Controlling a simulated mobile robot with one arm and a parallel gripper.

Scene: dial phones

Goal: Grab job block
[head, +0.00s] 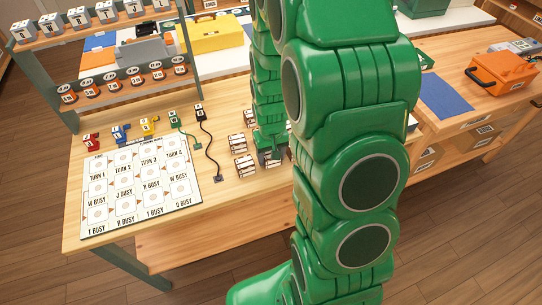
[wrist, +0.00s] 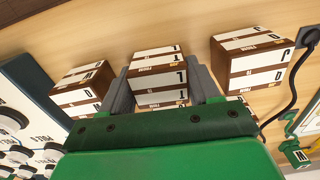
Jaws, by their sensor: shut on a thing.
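My gripper (wrist: 161,88) is shut on a brown block with white label panels (wrist: 158,66), which sits between its two grey fingers in the wrist view. The block's small lettering is hard to read. A similar block (wrist: 84,86) stands to its left and another (wrist: 250,58) to its right, both apart from it. In the head view my gripper (head: 270,156) is low over the wooden table among the blocks, and my green arm hides part of the group. Several labelled blocks (head: 238,142) show left of it. I cannot tell whether the held block touches the table.
A white board with printed cells (head: 138,187) lies on the table at left. Coloured plugs (head: 148,126) and a black cable (head: 208,150) lie behind and beside it. A rack of dials (head: 110,85) stands at the back left. An orange case (head: 502,75) is on the right bench.

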